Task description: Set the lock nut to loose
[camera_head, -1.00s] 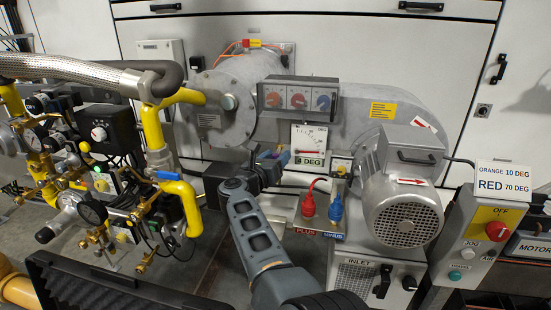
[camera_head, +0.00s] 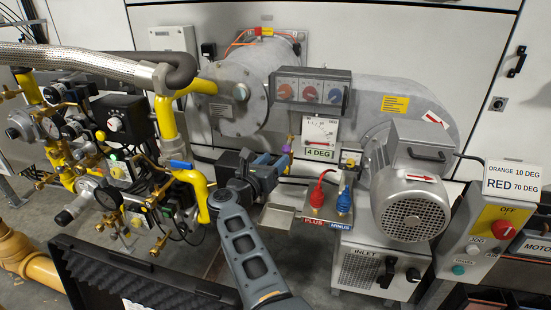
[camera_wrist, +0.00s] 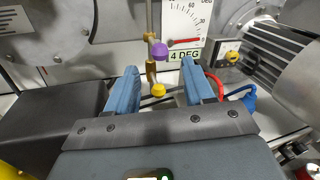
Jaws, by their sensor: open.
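In the wrist view, a thin brass rod with a purple knob (camera_wrist: 160,50) and a yellow knob (camera_wrist: 158,90) stands by the dial plate (camera_wrist: 184,25), which carries a "4 DEG" label. I cannot tell which part is the lock nut. My gripper (camera_wrist: 160,70) is open, its blue fingers either side of the rod in the picture, with nothing seen clamped. Whether the rod is between them in depth is unclear. In the head view my gripper (camera_head: 281,160) is left of the dial plate (camera_head: 320,131), and the purple knob (camera_head: 287,148) is small by its fingertips.
The red plug (camera_head: 318,196) and blue plug (camera_head: 344,201) with their cables stand right of my gripper. The blower motor (camera_head: 413,203) is farther right. Yellow gas pipes (camera_head: 168,125) and gauges crowd the left. An open black case (camera_head: 130,275) lies in front.

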